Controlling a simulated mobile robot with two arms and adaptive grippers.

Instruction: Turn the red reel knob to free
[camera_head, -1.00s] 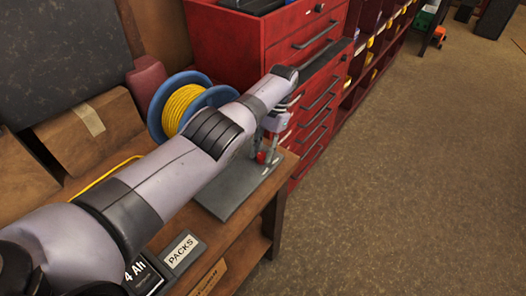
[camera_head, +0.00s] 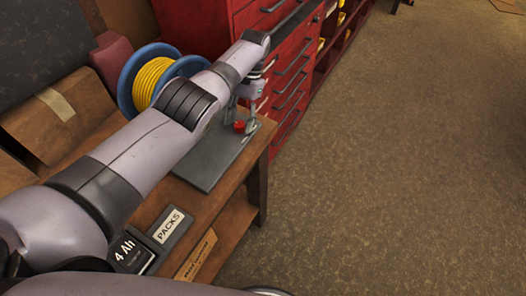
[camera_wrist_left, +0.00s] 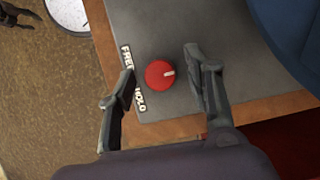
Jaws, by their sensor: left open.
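The red reel knob (camera_wrist_left: 159,74) sits on a dark grey plate (camera_wrist_left: 215,40) in the left wrist view. A white mark on the knob lies on its right side in that view. The labels FREE (camera_wrist_left: 128,57) and HOLD (camera_wrist_left: 139,100) are printed left of the knob. My left gripper (camera_wrist_left: 160,62) is open, with one finger on each side of the knob and gaps showing; the left finger partly covers the labels. In the head view the knob (camera_head: 240,127) shows small at the fingertips, on the plate (camera_head: 205,168). My right gripper is out of view.
A blue reel with yellow cord (camera_head: 150,82) stands beside the plate on a wooden bench (camera_head: 222,200). A red drawer cabinet (camera_head: 215,25) stands behind. A PACKS label (camera_head: 170,224) and a 4 Ah box (camera_head: 130,250) are near the front. The floor at right is clear.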

